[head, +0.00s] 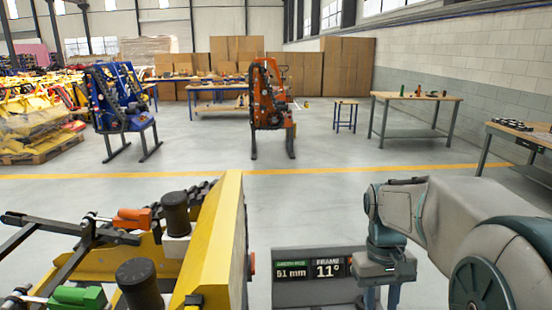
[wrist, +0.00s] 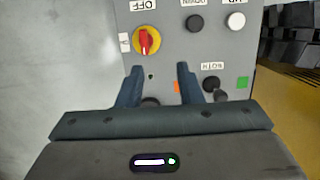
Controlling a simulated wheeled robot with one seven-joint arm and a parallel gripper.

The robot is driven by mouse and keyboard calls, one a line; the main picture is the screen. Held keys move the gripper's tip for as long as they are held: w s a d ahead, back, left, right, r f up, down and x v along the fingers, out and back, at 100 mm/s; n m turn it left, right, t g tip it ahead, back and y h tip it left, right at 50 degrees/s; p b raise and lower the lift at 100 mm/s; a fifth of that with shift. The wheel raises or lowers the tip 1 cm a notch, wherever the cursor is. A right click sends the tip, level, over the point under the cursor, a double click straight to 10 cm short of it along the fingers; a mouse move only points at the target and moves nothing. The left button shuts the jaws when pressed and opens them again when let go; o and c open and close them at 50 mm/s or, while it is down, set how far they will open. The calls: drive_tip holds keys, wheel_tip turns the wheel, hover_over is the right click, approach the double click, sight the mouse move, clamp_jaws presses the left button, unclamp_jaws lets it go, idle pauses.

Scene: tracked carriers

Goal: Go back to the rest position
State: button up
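My gripper (head: 382,292) hangs at the lower right of the head view, fingers pointing down, beside a grey control box (head: 292,292). In the wrist view my gripper (wrist: 160,70) has its two fingers apart, with nothing held between them. The box's button face (wrist: 175,55) lies beyond the fingertips. It carries a red rotary knob on a yellow disc (wrist: 146,40), a black button (wrist: 194,23) and a white button (wrist: 236,21). A small toggle (wrist: 220,95) is near the right finger. I cannot tell whether the fingers touch the face.
A yellow tracked carrier (head: 215,240) with black rollers and orange and green parts stands close at left. The box's display reads 51 mm and 11°. An orange carrier (head: 270,105), a blue one (head: 120,100) and a workbench (head: 415,98) stand farther off. The middle floor is clear.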

drive_tip(key=s+a+t, duration=0.5)
drive_tip(key=s+a, duration=0.1)
drive_tip(key=s, duration=0.2)
drive_tip(key=shift+s+a+f, duration=0.25)
drive_tip(key=shift+a, duration=0.15)
drive_tip(key=shift+a, duration=0.1)
idle(2.0)
